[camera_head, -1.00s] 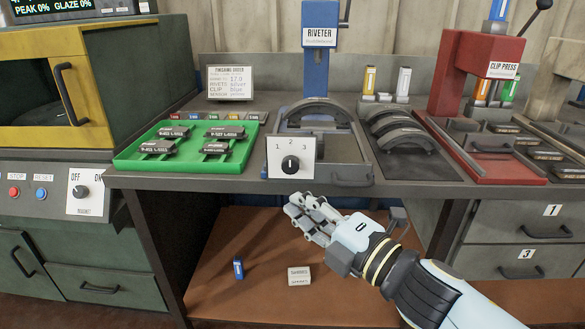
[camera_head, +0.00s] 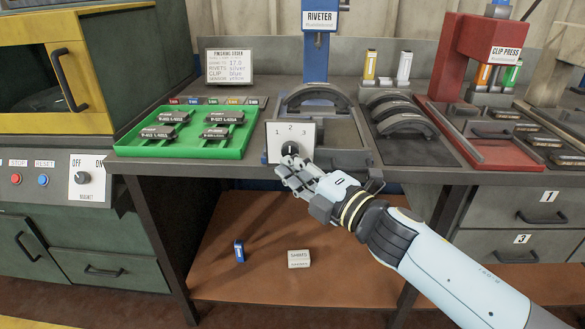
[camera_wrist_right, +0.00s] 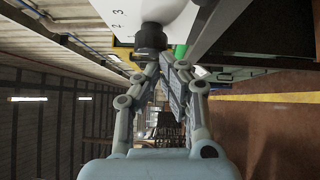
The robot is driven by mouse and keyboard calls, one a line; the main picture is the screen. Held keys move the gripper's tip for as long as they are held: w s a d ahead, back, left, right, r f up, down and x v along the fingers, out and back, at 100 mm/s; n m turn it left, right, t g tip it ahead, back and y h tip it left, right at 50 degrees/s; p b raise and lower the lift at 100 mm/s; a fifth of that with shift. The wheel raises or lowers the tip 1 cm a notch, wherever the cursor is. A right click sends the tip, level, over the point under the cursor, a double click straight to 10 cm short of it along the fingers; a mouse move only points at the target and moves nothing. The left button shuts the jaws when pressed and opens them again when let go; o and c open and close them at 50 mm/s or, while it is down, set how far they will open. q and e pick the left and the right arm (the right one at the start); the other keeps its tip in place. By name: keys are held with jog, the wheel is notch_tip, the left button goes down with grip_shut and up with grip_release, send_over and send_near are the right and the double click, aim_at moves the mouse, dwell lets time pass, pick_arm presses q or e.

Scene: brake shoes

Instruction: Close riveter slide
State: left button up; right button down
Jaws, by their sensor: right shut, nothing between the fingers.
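The blue riveter (camera_head: 315,60) stands at the middle of the bench. A dark curved brake shoe (camera_head: 314,94) sits in its grey base. The low grey slide (camera_head: 343,160) is at the front of the base; its exact position is hard to tell. Left of it, a white panel (camera_head: 275,142) marked 1, 2, 3 carries a black knob (camera_head: 289,149), which also shows in the wrist view (camera_wrist_right: 150,38). My right gripper (camera_head: 287,165) is shut and empty in front of the panel, its fingertips at the knob's lower edge; contact is unclear. My left gripper is out of view.
A green tray (camera_head: 243,150) with several brake pads lies to the left. A black stand of brake shoes (camera_head: 400,125) and the red clip press (camera_head: 470,60) are to the right. The bench's front edge is just below the panel. A lower shelf (camera_head: 335,280) holds two small items.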

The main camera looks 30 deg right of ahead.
aim_at(319, 126)
jog(key=w+d, duration=0.2)
jog(key=w, duration=0.2)
jog(key=w+d+b, duration=0.1)
jog(key=w+d, duration=0.2)
jog(key=w, duration=0.2)
jog(key=w+d+b, duration=0.1)
jog(key=w+d, duration=0.2)
jog(key=w, duration=0.1)
jog(key=shift+w+d, duration=0.1)
jog(key=shift+w, duration=0.05)
jog(key=shift+w+d, duration=0.35)
jog(key=shift+w, duration=0.2)
jog(key=shift+w+r, duration=0.1)
jog(key=shift+r, duration=0.15)
